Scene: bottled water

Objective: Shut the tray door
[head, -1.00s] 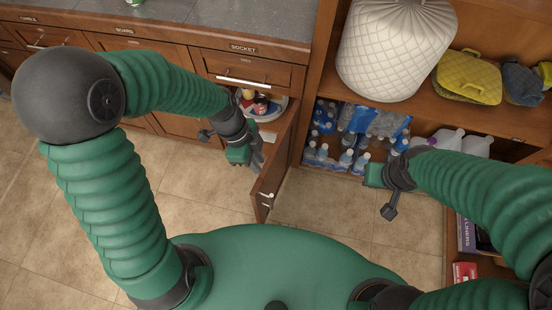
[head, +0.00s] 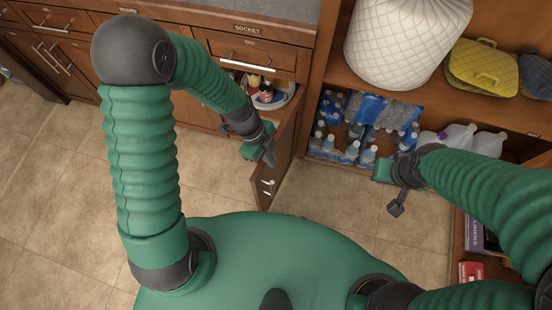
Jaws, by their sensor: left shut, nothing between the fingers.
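The wooden cabinet door (head: 278,166) stands open, swung out from the counter front. Its edge, with a pale handle or latch, faces me. Behind it a white round tray (head: 285,97) with bottles shows inside the cabinet. My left gripper (head: 268,156) is shut and empty, close to the left face of the door; I cannot tell whether it touches. My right gripper (head: 380,172) is right of the door, in front of the bottled water; its fingers are too small and turned to read.
Packs of bottled water (head: 365,125) fill the low shelf right of the door. A white quilted bag (head: 405,40) and a yellow bag (head: 482,67) sit above. White jugs (head: 458,138) stand behind my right arm. Tiled floor (head: 60,190) is clear at left.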

